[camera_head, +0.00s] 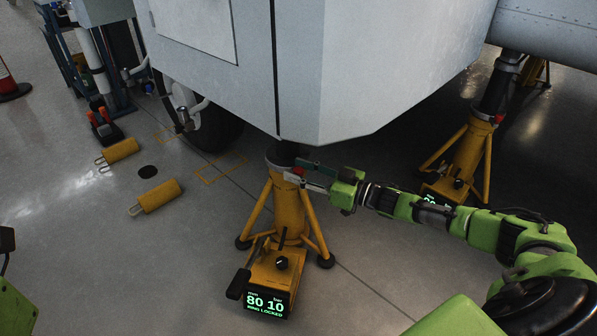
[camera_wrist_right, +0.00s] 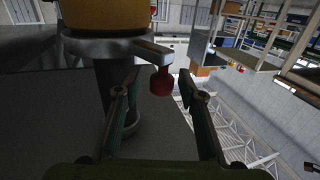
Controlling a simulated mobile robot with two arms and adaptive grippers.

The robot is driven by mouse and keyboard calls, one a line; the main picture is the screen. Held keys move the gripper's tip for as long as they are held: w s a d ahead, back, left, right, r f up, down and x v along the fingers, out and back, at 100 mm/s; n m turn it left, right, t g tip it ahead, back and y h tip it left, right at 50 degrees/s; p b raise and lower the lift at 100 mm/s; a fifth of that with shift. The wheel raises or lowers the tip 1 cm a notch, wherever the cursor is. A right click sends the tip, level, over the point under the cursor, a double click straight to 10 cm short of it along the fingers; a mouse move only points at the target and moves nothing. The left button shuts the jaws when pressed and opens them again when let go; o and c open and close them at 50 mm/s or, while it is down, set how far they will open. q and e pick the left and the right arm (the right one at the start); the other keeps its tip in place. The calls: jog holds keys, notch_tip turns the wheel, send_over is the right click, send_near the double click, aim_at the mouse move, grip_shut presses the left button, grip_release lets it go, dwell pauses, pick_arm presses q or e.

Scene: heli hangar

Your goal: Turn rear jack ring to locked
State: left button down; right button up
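A yellow tripod jack (camera_head: 288,205) stands under the pale aircraft body, with a grey ring at its top. A short handle with a red knob sticks out from the ring; the red knob (camera_wrist_right: 161,82) shows in the right wrist view. My right gripper (camera_head: 307,176) is at the ring handle. In the wrist view its fingers (camera_wrist_right: 158,100) are apart, one on each side of the knob, with gaps visible. The jack's control box display (camera_head: 266,303) shows 80 and 10 and reads "RING LOCKED" in green.
A second yellow jack (camera_head: 468,150) stands at the right, partly behind my right arm. Yellow chocks (camera_head: 156,195) lie on the floor at the left. The fuselage (camera_head: 330,60) hangs close above the jack.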

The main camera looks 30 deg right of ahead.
jog(key=shift+s+d, duration=0.15)
jog(key=shift+s, duration=0.1)
jog(key=v, duration=1.1)
jog(key=shift+s, duration=0.2)
